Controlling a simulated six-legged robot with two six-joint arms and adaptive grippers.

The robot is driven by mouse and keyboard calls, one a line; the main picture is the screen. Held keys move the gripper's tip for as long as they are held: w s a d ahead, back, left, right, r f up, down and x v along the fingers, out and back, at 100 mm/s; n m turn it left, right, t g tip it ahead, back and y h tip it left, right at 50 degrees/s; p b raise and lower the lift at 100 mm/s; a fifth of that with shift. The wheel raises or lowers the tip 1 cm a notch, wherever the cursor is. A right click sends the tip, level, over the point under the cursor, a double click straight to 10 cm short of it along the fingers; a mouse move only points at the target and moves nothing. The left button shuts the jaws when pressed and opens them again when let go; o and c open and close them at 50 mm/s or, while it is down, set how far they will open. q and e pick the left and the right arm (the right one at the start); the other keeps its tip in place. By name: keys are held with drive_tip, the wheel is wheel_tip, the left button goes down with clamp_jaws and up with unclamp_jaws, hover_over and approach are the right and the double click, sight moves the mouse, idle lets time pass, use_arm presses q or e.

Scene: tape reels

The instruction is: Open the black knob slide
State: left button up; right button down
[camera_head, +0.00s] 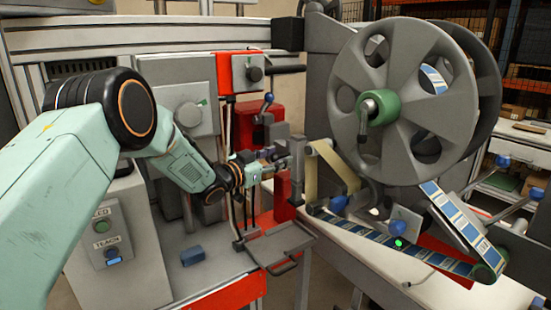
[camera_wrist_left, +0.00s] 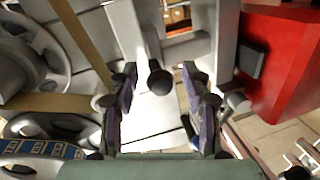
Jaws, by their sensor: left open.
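The black knob (camera_wrist_left: 159,82) is a small round ball on a light grey slide part (camera_wrist_left: 150,113) in the left wrist view. My left gripper (camera_wrist_left: 158,72) is open, with one purple-padded finger on each side of the knob and a visible gap to both. In the head view my left gripper (camera_head: 276,167) reaches in from the left to the grey metal bracket beside the tape reel. There I cannot clearly make out the knob at the fingers. My right gripper is not in view.
A large grey reel (camera_head: 403,100) with a green hub stands to the right, with blue label tape running below it. A red box (camera_wrist_left: 285,65) is close on the right in the wrist view. A blue-knobbed lever (camera_head: 268,98) rises behind the gripper.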

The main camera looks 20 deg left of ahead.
use_arm(q)
clamp_jaws()
idle(0.6)
